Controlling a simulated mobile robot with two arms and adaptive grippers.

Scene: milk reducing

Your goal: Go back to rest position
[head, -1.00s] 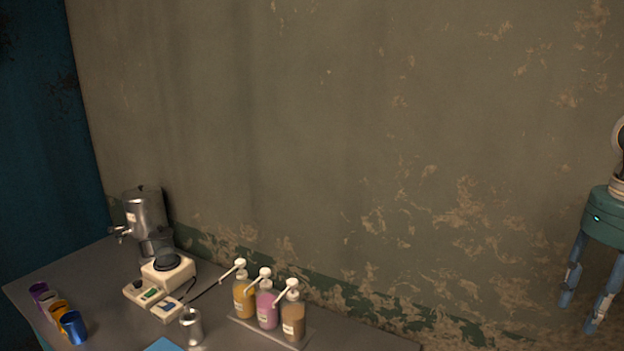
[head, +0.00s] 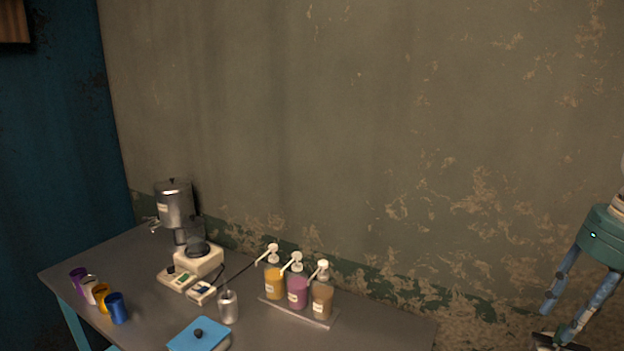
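My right gripper (head: 562,322) hangs at the right edge in the head view, teal body with two blue fingers pointing down. The fingers are apart and nothing shows between them. It is in front of the wall, to the right of the table (head: 390,333) and clear of the things on it. My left gripper is not in view.
The wall above is bare.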

